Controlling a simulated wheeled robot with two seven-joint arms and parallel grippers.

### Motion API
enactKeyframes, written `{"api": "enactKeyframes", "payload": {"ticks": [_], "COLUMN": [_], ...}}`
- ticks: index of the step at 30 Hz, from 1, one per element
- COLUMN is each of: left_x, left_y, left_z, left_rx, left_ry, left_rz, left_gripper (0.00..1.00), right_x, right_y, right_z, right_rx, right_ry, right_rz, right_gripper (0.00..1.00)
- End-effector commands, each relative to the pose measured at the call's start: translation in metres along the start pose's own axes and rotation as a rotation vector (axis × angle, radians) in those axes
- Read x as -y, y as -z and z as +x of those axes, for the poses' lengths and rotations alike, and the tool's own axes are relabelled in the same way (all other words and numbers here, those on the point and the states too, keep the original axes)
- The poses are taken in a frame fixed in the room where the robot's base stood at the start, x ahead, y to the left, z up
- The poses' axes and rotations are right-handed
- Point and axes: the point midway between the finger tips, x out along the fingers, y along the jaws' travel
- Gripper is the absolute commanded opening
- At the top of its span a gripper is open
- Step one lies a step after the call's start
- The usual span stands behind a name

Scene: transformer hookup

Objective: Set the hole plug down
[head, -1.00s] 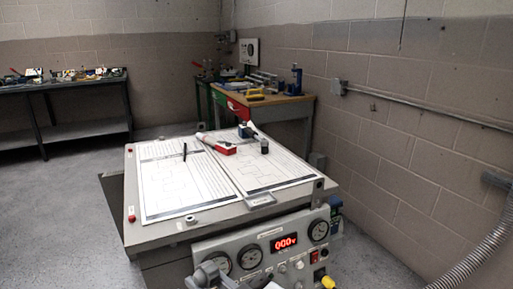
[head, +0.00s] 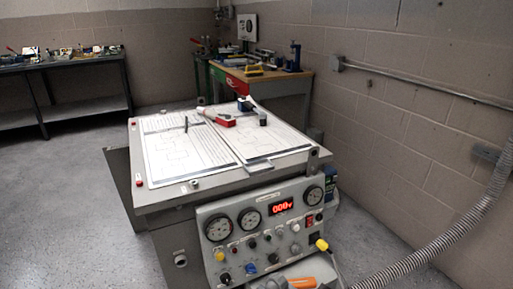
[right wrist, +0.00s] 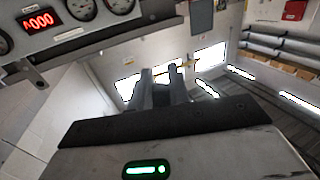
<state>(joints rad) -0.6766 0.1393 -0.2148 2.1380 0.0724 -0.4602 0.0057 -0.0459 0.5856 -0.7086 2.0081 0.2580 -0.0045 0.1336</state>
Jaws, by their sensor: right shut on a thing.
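In the right wrist view my right gripper (right wrist: 160,76) shows from behind. Its two grey fingers are shut on a dark piece, which I take as the hole plug (right wrist: 160,97); its shape is mostly hidden between the fingers. The gripper is in the open, with no surface touching the fingertips in that view. In the head view a grey and orange part, likely of my right arm, shows at the bottom edge in front of the panel. My left gripper is not in view.
The grey test bench (head: 165,203) carries two printed sheets (head: 190,158), a red box (head: 222,121), a pen and a dark cylinder (head: 263,119). Its front panel (head: 268,235) has gauges, knobs and a red display. A ribbed hose (head: 440,247) hangs at right. Bare tabletop is narrow.

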Motion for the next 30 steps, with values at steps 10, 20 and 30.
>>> {"api": "enactKeyframes", "payload": {"ticks": [10,20,30], "left_x": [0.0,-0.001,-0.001], "left_y": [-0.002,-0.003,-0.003], "left_z": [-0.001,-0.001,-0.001], "left_rx": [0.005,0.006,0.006], "left_ry": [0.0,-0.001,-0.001], "left_rz": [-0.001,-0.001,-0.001], "left_gripper": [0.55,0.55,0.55], "right_x": [-0.059,-0.109,-0.117], "right_y": [0.018,0.029,0.036], "right_z": [-0.045,-0.11,-0.125], "right_rx": [-0.005,-0.004,-0.01], "right_ry": [-0.245,-0.435,-0.56], "right_rz": [0.006,0.005,0.011], "right_gripper": [0.0,0.0,0.0]}}
